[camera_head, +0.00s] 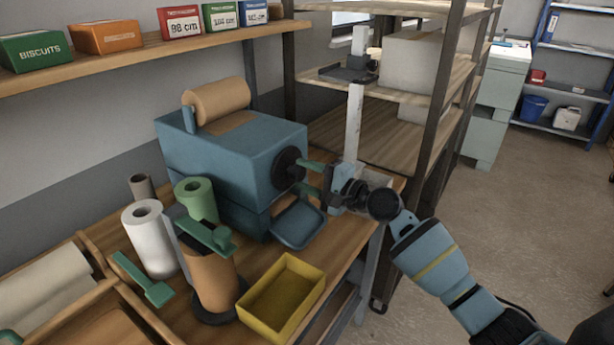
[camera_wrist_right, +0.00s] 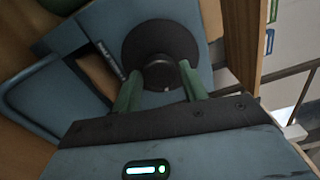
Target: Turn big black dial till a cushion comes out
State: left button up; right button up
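A blue machine (camera_head: 245,150) with a brown paper roll (camera_head: 217,101) on top stands on the wooden bench. The big black dial (camera_head: 288,172) is on its right-hand side; in the right wrist view it is a dark disc (camera_wrist_right: 145,42) with a round central knob (camera_wrist_right: 160,73). My right gripper (camera_head: 306,174) is at the dial. Its two green fingers (camera_wrist_right: 160,80) are apart, one on each side of the knob, with small gaps seeming to show. A blue tray (camera_head: 297,224) below the machine's front looks empty. I see no cushion. My left gripper is out of view.
A yellow bin (camera_head: 283,296), a brown roll on a dark stand (camera_head: 212,280), a white roll (camera_head: 148,238) and a green roll (camera_head: 196,200) stand in front of the machine. A wooden shelf unit (camera_head: 412,135) is behind my right gripper. Open floor lies to the right.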

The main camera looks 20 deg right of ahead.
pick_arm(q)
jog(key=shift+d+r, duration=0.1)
pick_arm(e)
jog(key=shift+o, duration=1.4)
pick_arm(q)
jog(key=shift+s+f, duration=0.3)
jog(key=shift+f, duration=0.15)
pick_arm(e)
jog(key=v, duration=0.7)
jog(key=shift+s+d, duration=0.25)
jog(key=shift+s, duration=0.05)
jog(key=shift+f, duration=0.1)
